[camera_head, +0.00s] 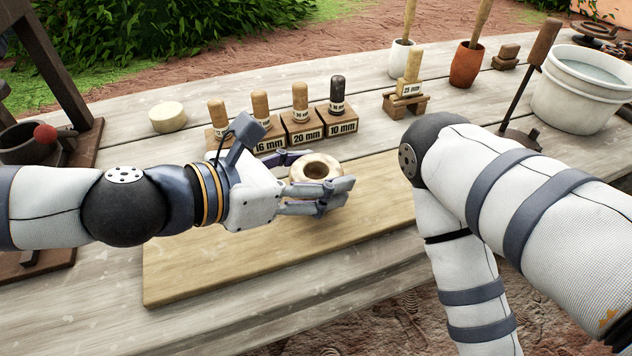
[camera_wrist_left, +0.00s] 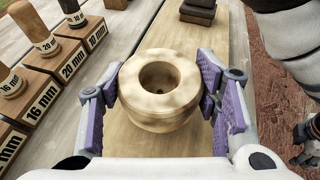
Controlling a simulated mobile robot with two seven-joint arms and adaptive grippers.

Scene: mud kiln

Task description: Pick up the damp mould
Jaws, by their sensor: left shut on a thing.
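The damp mould (camera_head: 312,165) is a round, cream-coloured, thick-walled piece with a round hole in its top. In the left wrist view the mould (camera_wrist_left: 160,88) sits upright between the purple-padded fingers. My left gripper (camera_head: 322,188) reaches in from the left and is shut on the mould, one finger on each side. It also shows in the left wrist view (camera_wrist_left: 163,105). The mould is over the wooden board (camera_head: 210,265); I cannot tell whether its underside touches the board.
Labelled blocks with pegs, such as the 20 mm one (camera_head: 302,128) and the 10 mm one (camera_head: 337,120), stand just behind the gripper. A peg on a small stand (camera_head: 407,98), a white bucket (camera_head: 580,90) and a pale disc (camera_head: 168,117) are farther out. The board's front is clear.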

